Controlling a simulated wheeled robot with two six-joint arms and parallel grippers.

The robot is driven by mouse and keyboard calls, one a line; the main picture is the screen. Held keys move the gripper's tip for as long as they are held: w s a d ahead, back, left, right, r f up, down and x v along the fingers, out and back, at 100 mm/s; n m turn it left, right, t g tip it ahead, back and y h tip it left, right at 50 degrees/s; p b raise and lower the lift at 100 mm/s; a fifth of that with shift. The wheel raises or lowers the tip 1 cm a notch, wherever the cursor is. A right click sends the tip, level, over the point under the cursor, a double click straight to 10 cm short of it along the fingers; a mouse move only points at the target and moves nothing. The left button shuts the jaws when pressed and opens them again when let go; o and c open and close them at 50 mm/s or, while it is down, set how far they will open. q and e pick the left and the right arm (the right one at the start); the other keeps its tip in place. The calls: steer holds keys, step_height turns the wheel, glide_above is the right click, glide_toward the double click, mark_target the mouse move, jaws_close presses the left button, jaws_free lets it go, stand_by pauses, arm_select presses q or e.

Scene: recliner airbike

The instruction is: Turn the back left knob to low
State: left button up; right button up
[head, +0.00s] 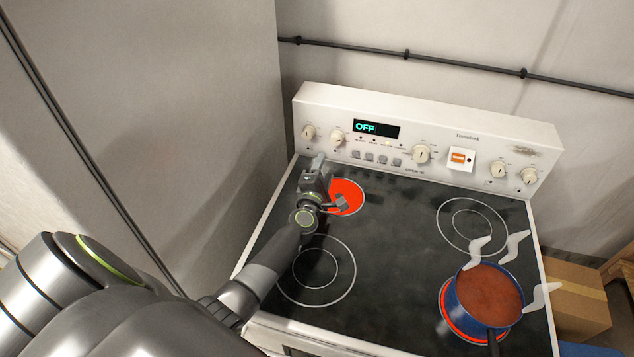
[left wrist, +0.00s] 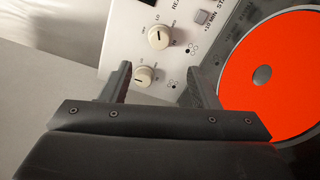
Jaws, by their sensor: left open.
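Two white knobs sit at the left end of the stove's control panel: the leftmost knob (head: 308,132) and the second knob (head: 337,138). I cannot tell from their labels which is the back left one. In the left wrist view the leftmost knob (left wrist: 144,76) and the second knob (left wrist: 160,37) show beyond the open fingers, with dark pointer marks. My left gripper (head: 331,182) is open and empty, in front of the panel by the back left burner (head: 347,197), which glows red. It touches neither knob. My right gripper is not in view.
The panel display (head: 376,128) reads OFF. A blue pot (head: 487,302) with red contents stands on the glowing front right burner, with pale angular shapes around it. A grey wall (head: 200,110) rises close on the left. The cooktop middle is clear.

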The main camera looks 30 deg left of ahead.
arm_select(q)
steer(key=v, duration=0.6)
steer(key=shift+s+d, duration=0.1)
steer(key=shift+s, duration=0.2)
